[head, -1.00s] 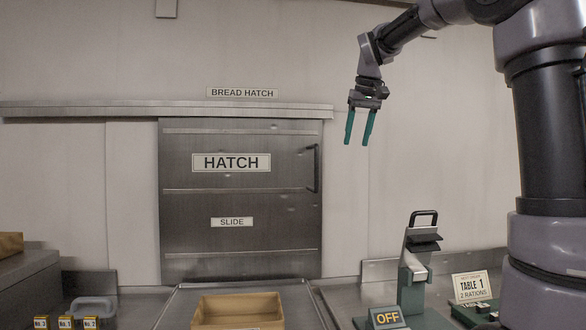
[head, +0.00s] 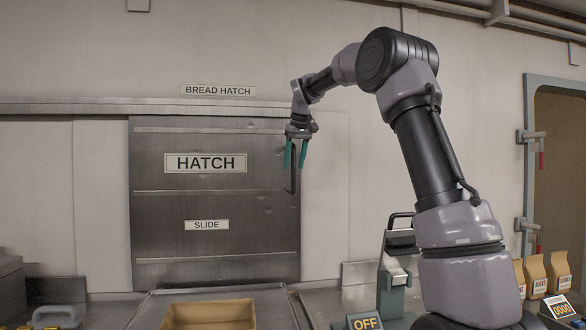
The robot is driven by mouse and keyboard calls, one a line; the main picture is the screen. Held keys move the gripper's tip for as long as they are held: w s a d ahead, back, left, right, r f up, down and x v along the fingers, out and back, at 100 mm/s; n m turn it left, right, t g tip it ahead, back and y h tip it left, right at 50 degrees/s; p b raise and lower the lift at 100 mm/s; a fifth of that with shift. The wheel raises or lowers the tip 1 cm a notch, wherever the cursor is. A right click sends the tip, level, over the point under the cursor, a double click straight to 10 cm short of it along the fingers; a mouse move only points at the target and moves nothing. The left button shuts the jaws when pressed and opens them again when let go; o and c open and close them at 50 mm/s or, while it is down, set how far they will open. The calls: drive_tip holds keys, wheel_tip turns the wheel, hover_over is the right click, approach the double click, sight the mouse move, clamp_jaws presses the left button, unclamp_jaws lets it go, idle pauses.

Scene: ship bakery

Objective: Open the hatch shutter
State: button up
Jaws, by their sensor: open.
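The hatch shutter (head: 215,215) is a grey metal sliding panel labelled HATCH and SLIDE, closed over the opening below a horizontal rail (head: 60,107). Its dark vertical handle (head: 292,183) is at the panel's right edge. My gripper (head: 295,164) points down with two green fingers, open, in front of the upper part of the handle. The fingers appear on either side of the handle in the picture. The handle's top is hidden behind the gripper, and I cannot tell whether they touch.
A cardboard box (head: 210,306) sits on the counter below the hatch. A green device (head: 391,275) with a black handle and an OFF sign (head: 364,322) stands to the right. Paper bags (head: 535,273) stand at far right, near a doorway (head: 562,180). Wall left of the shutter is clear.

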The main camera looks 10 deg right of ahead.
drive_tip(key=shift+x, duration=1.05)
clamp_jaws()
idle(0.7)
